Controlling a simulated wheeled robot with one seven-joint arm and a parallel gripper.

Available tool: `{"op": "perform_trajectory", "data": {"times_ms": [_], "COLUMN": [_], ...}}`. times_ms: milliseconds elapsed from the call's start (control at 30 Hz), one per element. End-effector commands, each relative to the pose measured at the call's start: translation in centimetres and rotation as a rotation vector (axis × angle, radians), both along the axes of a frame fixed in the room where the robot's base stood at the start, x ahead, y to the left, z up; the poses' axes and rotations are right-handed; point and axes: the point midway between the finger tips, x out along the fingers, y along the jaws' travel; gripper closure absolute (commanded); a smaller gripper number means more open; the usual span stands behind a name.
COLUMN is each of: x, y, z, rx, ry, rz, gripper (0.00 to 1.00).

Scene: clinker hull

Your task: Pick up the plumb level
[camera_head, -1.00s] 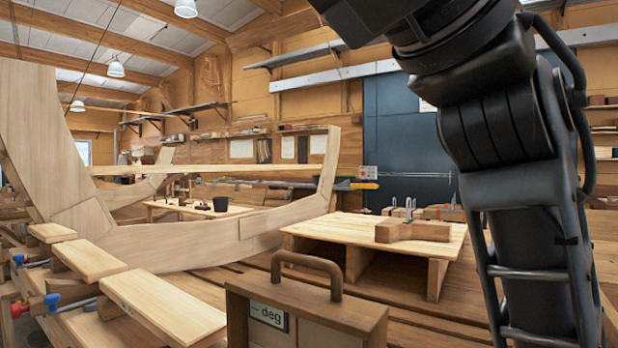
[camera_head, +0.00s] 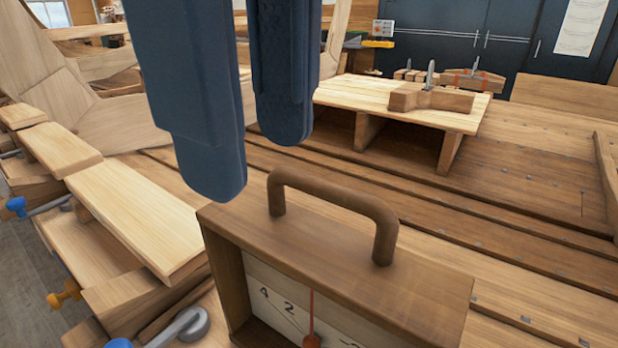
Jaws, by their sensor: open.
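The plumb level (camera_head: 350,255) is a brown wooden box with a rounded, arched handle (camera_head: 335,203) on top. Its front carries a pale scale with numbers and a red needle; its lower part is cut off by the frame's bottom edge. My gripper (camera_head: 248,160) points down from the top of the view with two blue fingers spread apart and nothing between them. Its fingertips are above and left of the handle in the picture and look apart from it. The exact gap in depth is hard to tell.
Pale planks (camera_head: 135,215) and clamps with blue and orange ends lie at the left. Behind the level stands a low wooden platform (camera_head: 360,92) bearing a wooden block (camera_head: 430,99). The plank surface right of the level is mostly clear.

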Motion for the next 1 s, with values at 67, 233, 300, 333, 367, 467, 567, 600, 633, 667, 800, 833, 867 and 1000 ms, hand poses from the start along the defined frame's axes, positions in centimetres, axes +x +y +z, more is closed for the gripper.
{"op": "perform_trajectory", "data": {"times_ms": [67,233,300,333,367,467,567,600,633,667,800,833,867,1000], "x": [0.8,1.5,1.6,1.7,1.7,1.9,2.2,2.3,2.5,2.6,3.0,3.0,3.1,3.2], "y": [-1.3,-2.5,-2.6,-2.6,-2.7,-2.8,-3.1,-3.2,-3.4,-3.5,-3.8,-3.8,-3.8,-3.9], "z": [0.1,-0.3,-0.9,-1.2,-1.6,-2.4,-3.3,-3.8,-4.2,-4.6,-6.5,-6.7,-7.0,-7.4], "rx": [-0.072,-0.127,-0.128,-0.127,-0.127,-0.126,-0.124,-0.124,-0.123,-0.123,-0.122,-0.122,-0.122,-0.121], "ry": [-0.039,-0.065,-0.065,-0.065,-0.065,-0.064,-0.062,-0.062,-0.061,-0.061,-0.063,-0.063,-0.063,-0.065], "rz": [-0.058,-0.105,-0.105,-0.105,-0.104,-0.104,-0.104,-0.103,-0.103,-0.103,-0.102,-0.102,-0.102,-0.102], "gripper": [0.59,0.59,0.59,0.59,0.59,0.59,0.59,0.59,0.59,0.59,0.59,0.59,0.59,0.59]}}
